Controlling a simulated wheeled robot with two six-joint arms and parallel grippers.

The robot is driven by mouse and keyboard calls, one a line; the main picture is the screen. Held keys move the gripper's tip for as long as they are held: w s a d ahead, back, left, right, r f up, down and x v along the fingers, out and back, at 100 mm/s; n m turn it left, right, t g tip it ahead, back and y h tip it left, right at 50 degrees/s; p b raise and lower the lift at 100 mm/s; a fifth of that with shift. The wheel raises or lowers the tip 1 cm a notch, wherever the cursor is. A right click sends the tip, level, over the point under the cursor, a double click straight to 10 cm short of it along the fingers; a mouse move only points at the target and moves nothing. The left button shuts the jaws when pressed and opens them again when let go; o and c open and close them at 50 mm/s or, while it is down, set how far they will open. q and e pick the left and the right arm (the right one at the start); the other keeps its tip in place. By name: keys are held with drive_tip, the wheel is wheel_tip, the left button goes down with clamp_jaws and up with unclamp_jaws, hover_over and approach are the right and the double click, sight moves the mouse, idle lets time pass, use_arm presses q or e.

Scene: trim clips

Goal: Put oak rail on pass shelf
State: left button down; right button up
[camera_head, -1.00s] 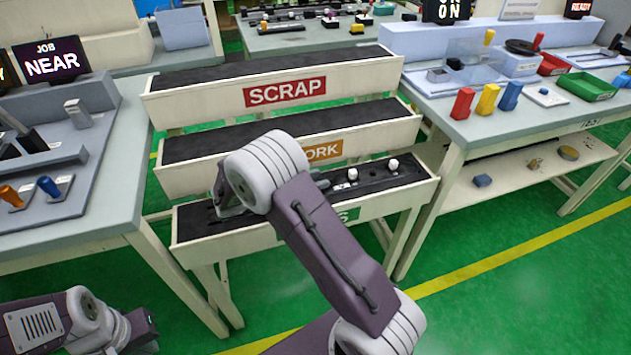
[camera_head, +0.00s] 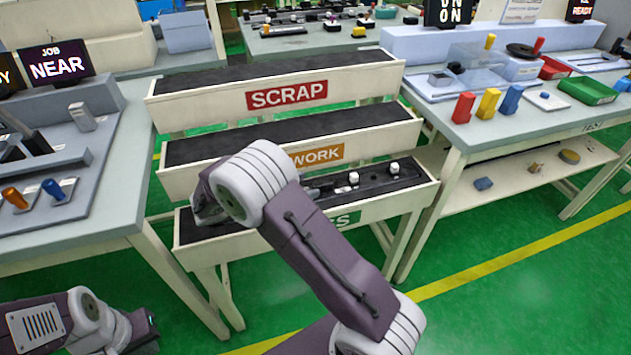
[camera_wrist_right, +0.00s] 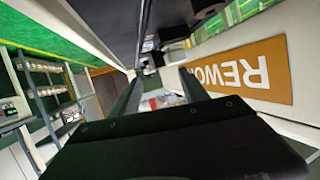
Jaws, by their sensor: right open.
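My left gripper (camera_head: 150,330) is low at the left, away from the rack.
The rework tier (camera_head: 375,148) and scrap tier (camera_head: 200,102) rise above and behind the pass shelf. A table with levers (camera_head: 110,215) stands left. A bench (camera_head: 480,130) with coloured blocks and a green tray (camera_head: 588,89) stands right. Green floor is open in front.

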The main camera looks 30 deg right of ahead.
drive_tip(key=v, duration=0.7)
drive_tip(key=shift+a+p, duration=0.1)
drive_tip(key=shift+p, duration=0.25)
